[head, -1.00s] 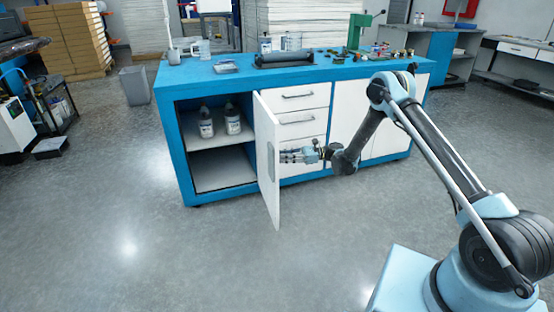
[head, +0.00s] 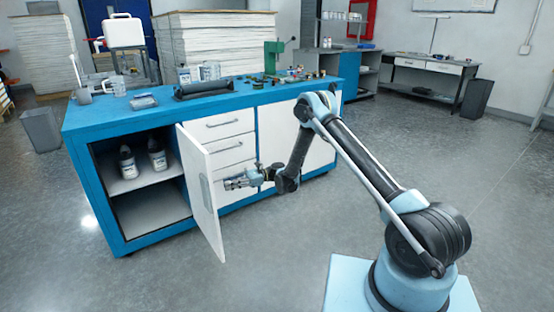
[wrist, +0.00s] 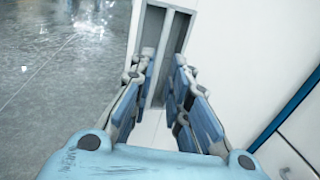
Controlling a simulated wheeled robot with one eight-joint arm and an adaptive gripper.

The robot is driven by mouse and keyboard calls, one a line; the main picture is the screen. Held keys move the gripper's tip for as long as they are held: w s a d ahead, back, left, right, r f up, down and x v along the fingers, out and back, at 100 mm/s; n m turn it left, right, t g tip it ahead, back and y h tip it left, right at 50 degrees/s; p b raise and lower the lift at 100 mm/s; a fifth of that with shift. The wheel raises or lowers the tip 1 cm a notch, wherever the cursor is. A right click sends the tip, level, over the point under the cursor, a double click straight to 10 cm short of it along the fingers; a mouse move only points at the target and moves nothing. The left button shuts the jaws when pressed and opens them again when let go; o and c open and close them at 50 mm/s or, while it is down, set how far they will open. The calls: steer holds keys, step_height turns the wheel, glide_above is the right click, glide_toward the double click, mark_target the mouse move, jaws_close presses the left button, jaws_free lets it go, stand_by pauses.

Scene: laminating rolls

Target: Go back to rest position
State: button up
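My gripper (head: 232,184) is stretched out in front of the blue cabinet's drawers, to the right of the open white cabinet door (head: 207,215). In the wrist view my gripper (wrist: 158,85) has its two fingers apart with nothing held between them. The grey upright handle (wrist: 168,55) of the door shows beyond the fingertips; it also shows in the head view (head: 204,191). A gap shows between fingertips and handle in the head view. The door stands swung out from the left compartment, where two white bottles (head: 157,155) stand on a shelf.
The blue workbench (head: 110,115) carries a black roller device, mugs, bottles, a green press (head: 272,57) and small parts. A grey bin (head: 41,130) stands at left. Another bench (head: 430,66) is at the back right. The floor (head: 430,150) right of the workbench is clear.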

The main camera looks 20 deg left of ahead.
steer(key=w+d+r+n+t+h, duration=0.1)
steer(key=w+d+r+t, duration=0.1)
steer(key=w+d+r, duration=0.45)
steer(key=w+d+r+n+t, duration=0.1)
steer(key=d+r+t, duration=0.25)
steer(key=r, duration=0.55)
steer(key=s+d+r+n+t+h, duration=0.1)
steer(key=s+d+r+t+h, duration=0.1)
steer(key=d+r, duration=0.6)
steer(key=s+d+r+n+t+h, duration=0.1)
steer(key=d+r+t, duration=0.15)
steer(key=d, duration=0.95)
steer(key=s+d+r+n+t+h, duration=0.1)
steer(key=s+d+n+h, duration=0.1)
steer(key=s+d, duration=0.7)
steer(key=s+d+r+n+t+h, duration=0.1)
steer(key=s+d+h, duration=0.25)
steer(key=d, duration=0.85)
steer(key=s+d+f+n+t+h, duration=0.1)
steer(key=s+d+f, duration=0.3)
steer(key=s+d, duration=0.4)
steer(key=s+d+f+n+h, duration=0.2)
steer(key=s+d+f, duration=0.3)
steer(key=s+d, duration=0.3)
steer(key=shift+s+d+t+h, duration=0.35)
steer(key=shift+d+t+h, duration=0.05)
steer(key=shift+d+h, duration=0.25)
